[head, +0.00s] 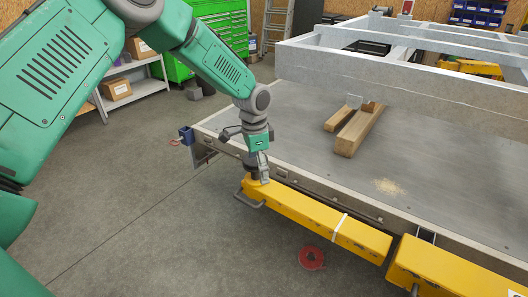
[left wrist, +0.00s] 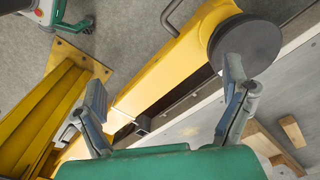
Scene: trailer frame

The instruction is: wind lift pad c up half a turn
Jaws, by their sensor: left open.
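A dark round lift pad (left wrist: 245,45) sits on the end of a yellow lift arm (left wrist: 170,70) in the left wrist view. I take it for pad c, but no letter is readable. My right gripper is not in view.
The trailer deck (head: 300,120) lies beside the arm, with wood blocks (head: 358,130) and sawdust (head: 388,186) on it. A second yellow arm (head: 455,275) is at lower right.

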